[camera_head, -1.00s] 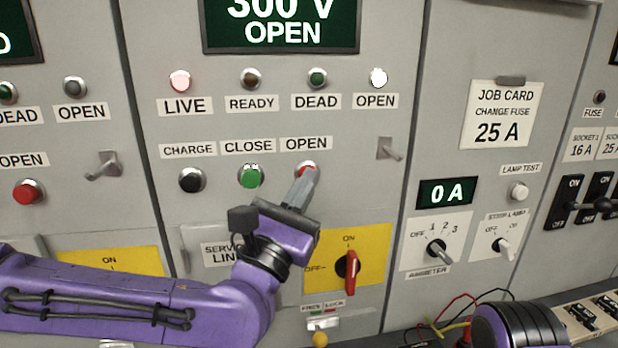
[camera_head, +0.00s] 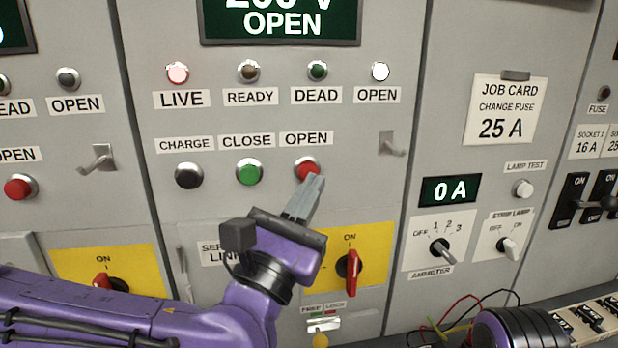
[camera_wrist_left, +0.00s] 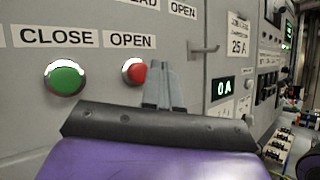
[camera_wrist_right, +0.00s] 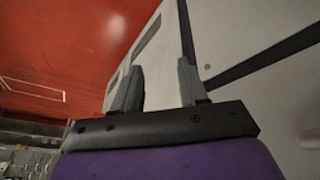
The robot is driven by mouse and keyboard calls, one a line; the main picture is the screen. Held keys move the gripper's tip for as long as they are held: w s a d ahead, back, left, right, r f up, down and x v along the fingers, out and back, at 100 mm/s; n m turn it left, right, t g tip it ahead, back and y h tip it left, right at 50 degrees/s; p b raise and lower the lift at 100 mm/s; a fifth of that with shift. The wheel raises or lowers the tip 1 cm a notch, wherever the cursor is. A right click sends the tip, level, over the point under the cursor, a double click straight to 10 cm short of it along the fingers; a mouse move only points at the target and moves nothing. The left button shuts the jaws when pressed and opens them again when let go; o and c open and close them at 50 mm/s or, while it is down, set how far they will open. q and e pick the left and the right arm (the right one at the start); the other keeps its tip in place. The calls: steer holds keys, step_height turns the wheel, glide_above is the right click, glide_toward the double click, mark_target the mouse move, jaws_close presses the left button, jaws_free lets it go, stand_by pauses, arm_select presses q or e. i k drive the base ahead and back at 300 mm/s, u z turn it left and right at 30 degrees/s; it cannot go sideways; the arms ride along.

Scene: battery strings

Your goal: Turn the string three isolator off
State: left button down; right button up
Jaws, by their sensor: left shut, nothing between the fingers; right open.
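The isolator on the middle panel has a red handle (camera_head: 353,273) on a yellow plate (camera_head: 375,245). The handle stands upright, in line with the ON label above it; the label at its left is partly hidden by my gripper. My left gripper (camera_head: 315,183) is shut and empty, just below the red OPEN button (camera_head: 307,168), above and left of the handle. In the left wrist view its closed fingers (camera_wrist_left: 163,85) are to the right of the red button (camera_wrist_left: 134,71), apparently clear of it. My right gripper (camera_wrist_right: 158,82) is open and empty, away from the panel.
The display (camera_head: 280,22) above reads OPEN, its voltage cut off. The LIVE lamp (camera_head: 177,72) and OPEN lamp (camera_head: 380,71) are lit. A hook (camera_head: 390,145) juts out at right. A second isolator (camera_head: 103,282) is at left. The ammeter (camera_head: 437,190) reads 0 A.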

mark_target(349, 267)
steer(key=k, duration=1)
